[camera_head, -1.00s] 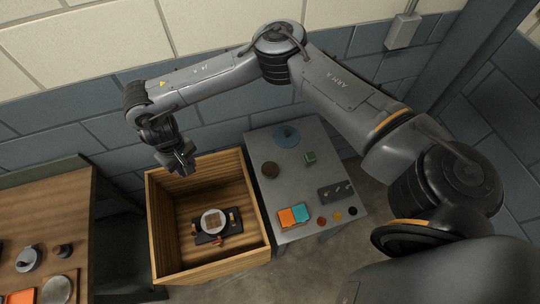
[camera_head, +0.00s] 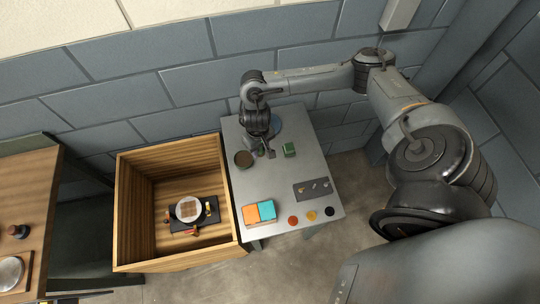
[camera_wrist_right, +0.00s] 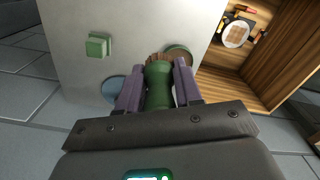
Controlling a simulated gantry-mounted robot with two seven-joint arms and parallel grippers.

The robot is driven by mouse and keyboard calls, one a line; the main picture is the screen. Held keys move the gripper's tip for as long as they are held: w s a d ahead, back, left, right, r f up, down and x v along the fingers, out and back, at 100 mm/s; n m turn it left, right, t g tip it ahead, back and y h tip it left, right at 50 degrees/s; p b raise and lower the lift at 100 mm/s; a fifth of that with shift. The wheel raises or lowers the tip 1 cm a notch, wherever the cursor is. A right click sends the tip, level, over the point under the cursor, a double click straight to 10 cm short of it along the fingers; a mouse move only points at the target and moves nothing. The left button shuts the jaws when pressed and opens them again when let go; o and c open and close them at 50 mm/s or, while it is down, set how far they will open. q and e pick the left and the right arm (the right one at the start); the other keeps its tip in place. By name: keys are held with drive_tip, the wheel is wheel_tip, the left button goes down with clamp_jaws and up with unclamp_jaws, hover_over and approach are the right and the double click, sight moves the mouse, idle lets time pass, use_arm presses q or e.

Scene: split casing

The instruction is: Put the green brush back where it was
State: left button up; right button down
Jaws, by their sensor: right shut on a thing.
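My right gripper (camera_head: 264,153) is over the back part of the grey table (camera_head: 270,180), between a round brown-topped thing (camera_head: 243,159) and a green block (camera_head: 289,149). In the right wrist view, the gripper (camera_wrist_right: 157,82) is shut on the green brush (camera_wrist_right: 158,88), whose brown bristle end points away from the palm. The brush is hard to make out in the head view. The brown round thing (camera_wrist_right: 178,52) and the green block (camera_wrist_right: 98,46) also show in the wrist view. My left gripper is not in view.
A blue disc (camera_head: 277,123) is partly hidden behind my right gripper. Orange and teal blocks (camera_head: 259,212), a dark tray (camera_head: 313,188) and several coloured discs lie nearer the front. An open wooden crate (camera_head: 127,200) with a dark tray and plate inside stands left.

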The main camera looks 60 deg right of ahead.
drive_tip(key=s+d+f+b, duration=0.2)
drive_tip(key=s+d+f, duration=0.1)
drive_tip(key=s+f, duration=0.5)
drive_tip(key=w+d+f+b, duration=0.1)
drive_tip(key=w+f, duration=0.1)
drive_tip(key=w, duration=0.1)
drive_tip(key=w+d+f+b, duration=0.1)
drive_tip(key=w+d+f, duration=0.1)
drive_tip(key=w, duration=0.1)
drive_tip(key=w+d+f+b, duration=0.1)
drive_tip(key=w+d+f, duration=0.1)
drive_tip(key=w, duration=0.1)
drive_tip(key=shift+w, duration=0.3)
drive_tip(key=shift+f+b, duration=0.4)
drive_tip(key=shift+f, duration=1.65)
drive_tip(key=shift+f, duration=0.1)
drive_tip(key=c, duration=0.8)
unclamp_jaws()
drive_tip(key=shift+o, duration=0.2)
